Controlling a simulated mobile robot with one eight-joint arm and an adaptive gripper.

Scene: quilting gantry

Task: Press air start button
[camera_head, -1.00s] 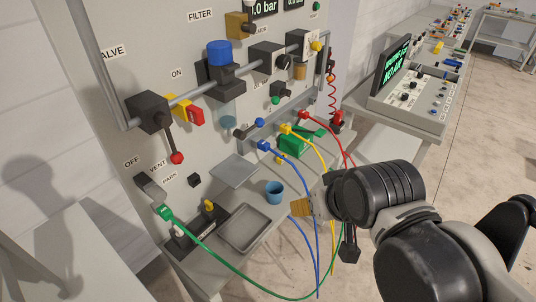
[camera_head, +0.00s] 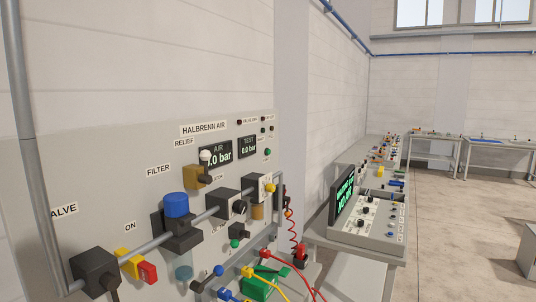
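The grey air panel (camera_head: 110,150) headed HALBRENN AIR stands at the left. No label reading air start is legible. A green button or knob (camera_head: 235,243) sits low on the panel, below the black block on the pipe. A smaller green button (camera_head: 267,152) is at the upper right, beside the TEST display (camera_head: 248,146), which reads 0.0 bar. The AIR display (camera_head: 216,154) ends in .0 bar; a pale knob (camera_head: 205,156) covers its first digit. Which green one is the air start button I cannot tell. My gripper is not in view.
A pipe crosses the panel with a blue-topped filter (camera_head: 176,207), a black valve block (camera_head: 95,267) and a yellow-and-red tag (camera_head: 147,272). Coloured hoses hang at the bottom. A test console (camera_head: 370,222) with a green-text screen stands on the right bench. Open floor (camera_head: 470,230) lies at right.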

